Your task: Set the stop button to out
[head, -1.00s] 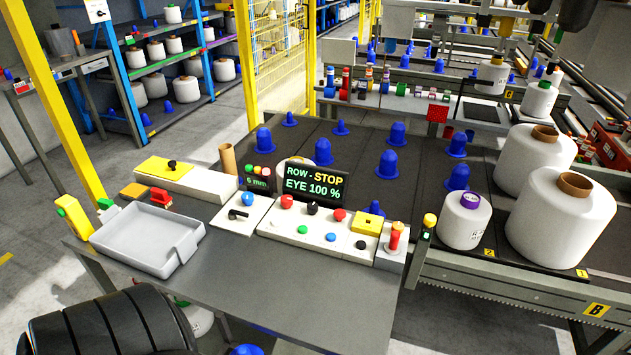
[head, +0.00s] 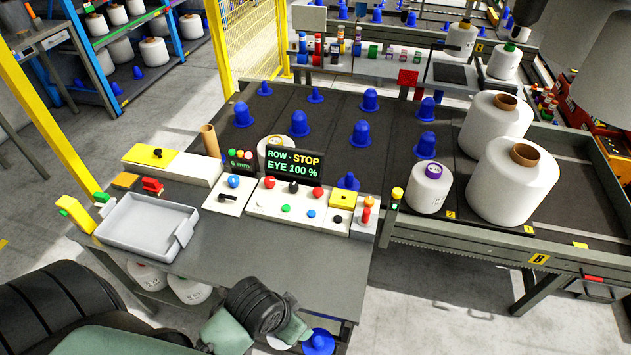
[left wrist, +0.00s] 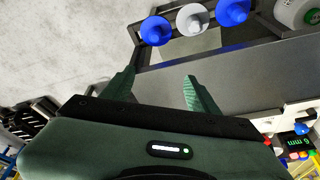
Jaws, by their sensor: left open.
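The white control panel (head: 300,208) on the grey table carries two red knobs, a left one (head: 270,182) and a right one (head: 318,193), with a black knob (head: 293,187) between them. No label shows which is the stop button, and I cannot tell whether either is in or out. The display (head: 293,164) behind reads "ROW - STOP, EYE 100 %". My left gripper (left wrist: 157,88) is open and empty in the left wrist view, with the table edge beyond its fingers. In the head view my left arm is low, in front of the table. My right gripper is not in view.
A grey tray (head: 115,247) sits on the table's left. A yellow box with a black knob (head: 158,153) and a switch box with a blue button (head: 234,181) stand behind. The table's front (head: 270,260) is clear. White bobbins (head: 428,185) stand right.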

